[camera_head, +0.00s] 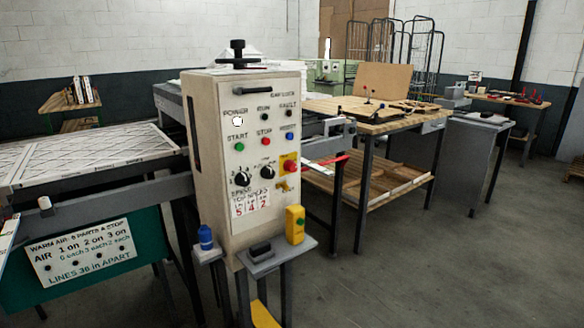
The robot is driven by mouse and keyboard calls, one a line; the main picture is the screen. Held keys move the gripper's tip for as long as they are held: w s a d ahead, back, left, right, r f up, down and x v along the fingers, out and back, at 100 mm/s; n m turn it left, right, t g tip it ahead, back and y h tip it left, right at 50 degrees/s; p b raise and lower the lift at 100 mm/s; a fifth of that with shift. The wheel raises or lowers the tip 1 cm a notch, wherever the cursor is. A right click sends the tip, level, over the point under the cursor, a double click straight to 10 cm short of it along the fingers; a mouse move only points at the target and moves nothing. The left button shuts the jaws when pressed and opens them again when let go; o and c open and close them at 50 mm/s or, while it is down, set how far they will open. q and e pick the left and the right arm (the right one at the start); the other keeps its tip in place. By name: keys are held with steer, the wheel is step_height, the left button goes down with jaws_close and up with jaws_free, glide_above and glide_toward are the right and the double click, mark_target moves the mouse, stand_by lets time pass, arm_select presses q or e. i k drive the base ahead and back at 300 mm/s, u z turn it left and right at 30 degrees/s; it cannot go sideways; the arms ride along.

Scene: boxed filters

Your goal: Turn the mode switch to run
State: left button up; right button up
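A beige control cabinet (211,130) stands upright in the middle of the head view. Its front panel carries two black rotary knobs side by side, a left knob (242,178) and a right knob (268,172). Lettering by the left knob seems to read SPEED. The labels are too small to tell for sure which knob is the mode switch, and the pointer positions are unclear. A white POWER lamp (238,121) and green (238,146), red (264,142) and blue (289,136) buttons sit above the knobs. Neither of my grippers is in view.
A red stop button (289,164) on yellow sits right of the knobs. Below are a small grey shelf (300,245) with a yellow box (295,224), and a blue bottle (205,237). A filter-covered bed (85,155) lies left, a workbench (375,125) right. Floor at right is clear.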

mark_target(266, 173)
steer(key=u, duration=0.45)
steer(key=i, duration=1)
steer(key=u, duration=0.75)
